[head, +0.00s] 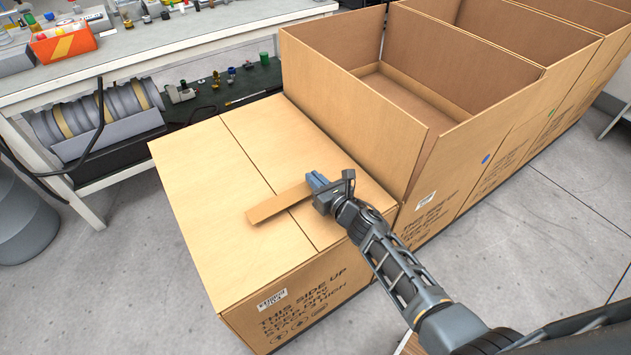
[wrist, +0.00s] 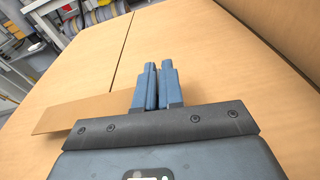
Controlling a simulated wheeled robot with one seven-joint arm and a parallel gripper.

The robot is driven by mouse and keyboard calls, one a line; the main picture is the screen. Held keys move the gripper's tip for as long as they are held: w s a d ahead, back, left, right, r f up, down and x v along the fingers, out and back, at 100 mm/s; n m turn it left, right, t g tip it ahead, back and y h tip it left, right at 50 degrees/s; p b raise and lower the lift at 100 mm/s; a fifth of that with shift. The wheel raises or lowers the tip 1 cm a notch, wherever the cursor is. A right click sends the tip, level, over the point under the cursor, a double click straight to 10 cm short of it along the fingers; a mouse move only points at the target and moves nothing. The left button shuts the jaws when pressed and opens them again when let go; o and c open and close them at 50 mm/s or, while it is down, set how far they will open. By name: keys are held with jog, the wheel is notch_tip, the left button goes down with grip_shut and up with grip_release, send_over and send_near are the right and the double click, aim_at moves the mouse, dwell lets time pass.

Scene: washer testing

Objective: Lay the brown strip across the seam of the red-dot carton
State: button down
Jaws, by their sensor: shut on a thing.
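The brown strip (head: 278,204) is in my gripper (head: 316,180), which is shut on its right end. In the wrist view the strip (wrist: 82,114) reaches out to the left of the blue fingers (wrist: 157,68). The strip lies over the top of the closed carton (head: 205,165) at the front, across the line of its seam (head: 245,147). I cannot tell whether it touches the lid or hovers just above. The seam (wrist: 125,57) also shows in the wrist view. No red dot shows on this carton; its front has a white label and black print.
Several open, empty cartons (head: 428,75) stand in a row behind the closed one, the nearest with a high wall close to my gripper. A workbench (head: 150,40) with small parts and an orange box (head: 62,43) is at left. Grey floor is free at the right.

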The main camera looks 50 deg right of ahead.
jog(key=shift+f, duration=0.1)
jog(key=shift+f+b, duration=0.3)
jog(key=shift+b, duration=0.2)
jog(key=shift+f+b, duration=0.25)
jog(key=shift+b, duration=0.05)
jog(key=c, duration=1.3)
grip_release()
jog(key=shift+s+f, duration=0.15)
jog(key=shift+f, duration=0.05)
jog(key=shift+o, duration=0.2)
jog(key=shift+r, duration=0.15)
jog(key=shift+r+p, duration=0.25)
jog(key=shift+p, duration=0.3)
jog(key=shift+r+p, duration=0.5)
jog(key=b+v, duration=0.1)
jog(key=v, duration=1)
jog(key=shift+s+a+r, duration=0.1)
jog(key=shift+s+a, duration=0.05)
jog(key=shift+s, duration=0.2)
